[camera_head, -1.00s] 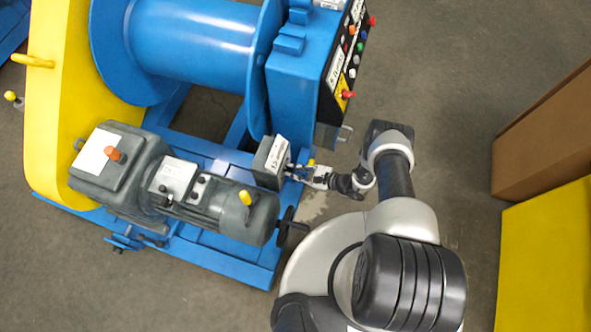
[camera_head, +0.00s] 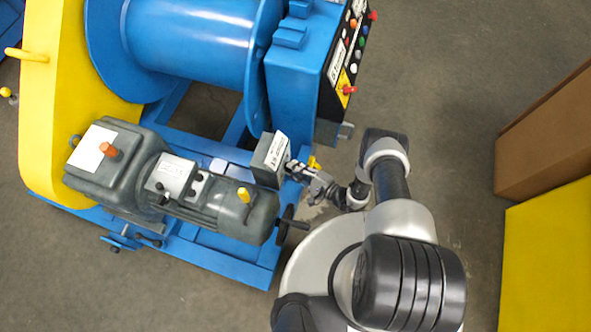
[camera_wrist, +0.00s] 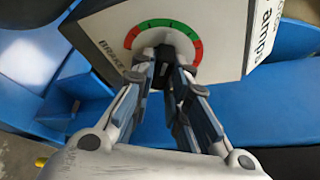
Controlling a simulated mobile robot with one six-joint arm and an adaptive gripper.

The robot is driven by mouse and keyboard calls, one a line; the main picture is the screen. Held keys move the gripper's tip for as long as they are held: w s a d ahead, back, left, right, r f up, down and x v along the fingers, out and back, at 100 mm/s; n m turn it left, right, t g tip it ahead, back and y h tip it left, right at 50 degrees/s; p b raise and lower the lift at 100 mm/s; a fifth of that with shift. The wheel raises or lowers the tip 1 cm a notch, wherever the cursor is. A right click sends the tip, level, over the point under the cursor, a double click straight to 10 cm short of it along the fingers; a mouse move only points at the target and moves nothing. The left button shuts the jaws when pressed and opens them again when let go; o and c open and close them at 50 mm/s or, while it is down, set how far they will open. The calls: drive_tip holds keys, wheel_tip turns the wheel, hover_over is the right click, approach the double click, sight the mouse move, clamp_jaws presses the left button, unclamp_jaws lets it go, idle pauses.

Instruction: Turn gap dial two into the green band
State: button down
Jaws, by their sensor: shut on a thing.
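A grey box (camera_head: 270,160) with a white label stands at the right end of the blue machine frame. In the wrist view its pale front face (camera_wrist: 222,30) carries a dial scale (camera_wrist: 152,24), an arc with a green middle and red ends. "BRAKE" is printed beside the scale. My gripper (camera_wrist: 165,56) is shut at the dial's centre, on the dial knob, which is mostly hidden between and behind the fingertips. I cannot make out a pointer or its place on the scale. In the head view my gripper (camera_head: 301,173) is at the box's right side.
A grey motor (camera_head: 220,205) and a handwheel (camera_head: 287,224) are close to the left and below. A control panel (camera_head: 345,60) with several buttons is above. A brown box (camera_head: 545,135) and a yellow block (camera_head: 550,255) stand at the right. Bare floor lies between.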

idle(0.4)
drive_tip(key=c, duration=1.6)
unclamp_jaws()
drive_tip(key=shift+o, duration=0.2)
drive_tip(key=v, duration=1.2)
drive_tip(key=shift+a, duration=0.1)
